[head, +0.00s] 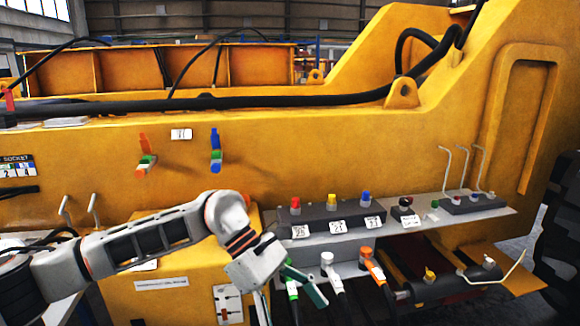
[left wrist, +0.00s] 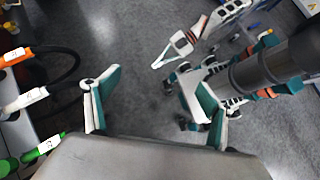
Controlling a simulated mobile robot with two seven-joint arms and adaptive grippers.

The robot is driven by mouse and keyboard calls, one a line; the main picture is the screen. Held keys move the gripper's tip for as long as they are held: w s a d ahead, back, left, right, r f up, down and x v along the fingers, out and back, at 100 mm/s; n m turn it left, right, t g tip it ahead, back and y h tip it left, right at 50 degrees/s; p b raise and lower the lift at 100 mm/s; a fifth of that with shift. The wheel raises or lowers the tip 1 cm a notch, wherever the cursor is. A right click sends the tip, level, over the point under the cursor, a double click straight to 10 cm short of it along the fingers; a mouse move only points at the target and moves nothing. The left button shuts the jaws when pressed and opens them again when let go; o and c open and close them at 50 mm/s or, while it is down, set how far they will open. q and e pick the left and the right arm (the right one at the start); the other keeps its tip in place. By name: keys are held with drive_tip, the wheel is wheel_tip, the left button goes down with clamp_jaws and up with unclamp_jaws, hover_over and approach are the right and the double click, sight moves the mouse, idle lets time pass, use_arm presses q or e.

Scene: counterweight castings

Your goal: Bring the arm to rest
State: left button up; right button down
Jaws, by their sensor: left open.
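My left arm comes in from the left in the head view, in front of the yellow machine (head: 270,150). Its left gripper (head: 296,296) is at the lower middle, its teal fingers apart, in front of the grey ledge. My right arm is not in the head view. White and teal parts of mine show in the left wrist view, but its jaw state is unclear.
White-ended (head: 327,262) and orange-ended (head: 372,262) connectors hang below the ledge (head: 395,232), close right of the gripper. Red, yellow and blue caps stand on a dark block. A black hose (head: 250,102) runs along the machine. Open floor (left wrist: 140,40) shows beneath the gripper.

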use_arm(q)
drive_tip(key=s+d+r+n+h, duration=0.4)
drive_tip(key=d+r+n+h, duration=0.1)
drive_tip(key=d+n+h, duration=0.6)
drive_tip(key=w+a+f+n+t+y, duration=0.35)
drive_tip(key=a+f+n+t, duration=0.55)
drive_tip(key=n, duration=0.6)
drive_tip(key=w+a+f+n+t+y, duration=0.3)
drive_tip(key=w+a+f+n+t, duration=0.3)
drive_tip(key=n+t, duration=0.8)
drive_tip(key=s+a+f+n+g+y, duration=0.3)
drive_tip(key=s+a+f+n, duration=0.4)
drive_tip(key=f, duration=0.5)
drive_tip(key=s+a+f+n+g+y, duration=0.4)
drive_tip(key=s+a+f+n+y, duration=0.2)
drive_tip(key=s+a+f+n, duration=0.2)
drive_tip(key=s+a+f, duration=0.2)
drive_tip(key=a+f, duration=0.1)
drive_tip(key=f, duration=0.1)
drive_tip(key=shift+s+a+f+g, duration=0.25)
drive_tip(key=shift+s+a+g, duration=0.05)
drive_tip(key=shift+s+a, duration=0.1)
